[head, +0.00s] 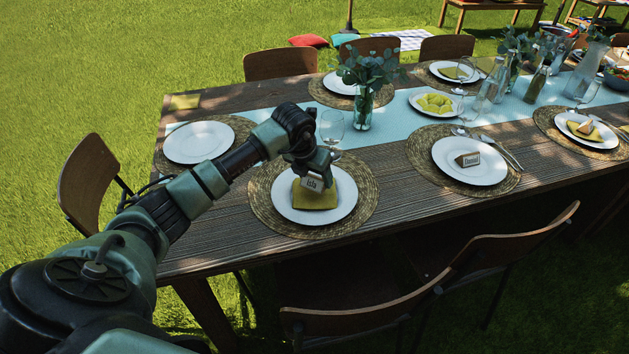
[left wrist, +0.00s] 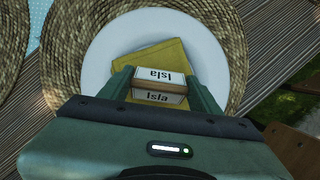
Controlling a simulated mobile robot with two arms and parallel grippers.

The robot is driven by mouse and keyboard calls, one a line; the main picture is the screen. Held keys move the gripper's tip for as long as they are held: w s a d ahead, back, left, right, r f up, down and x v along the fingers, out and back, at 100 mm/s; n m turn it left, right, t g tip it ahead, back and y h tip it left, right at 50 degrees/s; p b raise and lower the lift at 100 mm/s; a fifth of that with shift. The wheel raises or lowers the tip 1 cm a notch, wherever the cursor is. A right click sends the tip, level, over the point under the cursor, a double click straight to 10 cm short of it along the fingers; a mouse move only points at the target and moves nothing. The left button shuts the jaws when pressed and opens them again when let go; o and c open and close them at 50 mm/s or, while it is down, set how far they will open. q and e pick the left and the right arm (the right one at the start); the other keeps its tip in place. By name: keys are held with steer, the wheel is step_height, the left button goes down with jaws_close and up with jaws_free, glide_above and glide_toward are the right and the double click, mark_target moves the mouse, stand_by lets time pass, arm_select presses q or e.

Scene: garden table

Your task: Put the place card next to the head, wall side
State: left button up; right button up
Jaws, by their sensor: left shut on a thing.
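The place card (head: 312,183) is a small white tent card reading "Isla". My left gripper (head: 316,168) is shut on it, over the near plate. In the left wrist view the card (left wrist: 159,86) sits between the two fingers of my left gripper (left wrist: 160,90). Below it a folded yellow-green napkin (head: 315,199) lies on a white plate (head: 345,205), on a round woven placemat (head: 262,200). I cannot tell whether the card touches the napkin. The head seat's plate (head: 198,142) at the table's left end is bare. My right gripper is not in view.
A glass (head: 332,126) and a vase with greenery (head: 363,105) stand just behind the held card. A "Daniel" card (head: 468,160) is on the plate to the right. Chairs (head: 500,243) line the near side.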

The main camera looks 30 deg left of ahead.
arm_select(q)
steer(key=shift+f, duration=1.1)
steer(key=o, duration=1.3)
steer(key=shift+f, duration=0.1)
steer(key=v, duration=1.2)
steer(key=shift+b, duration=0.3)
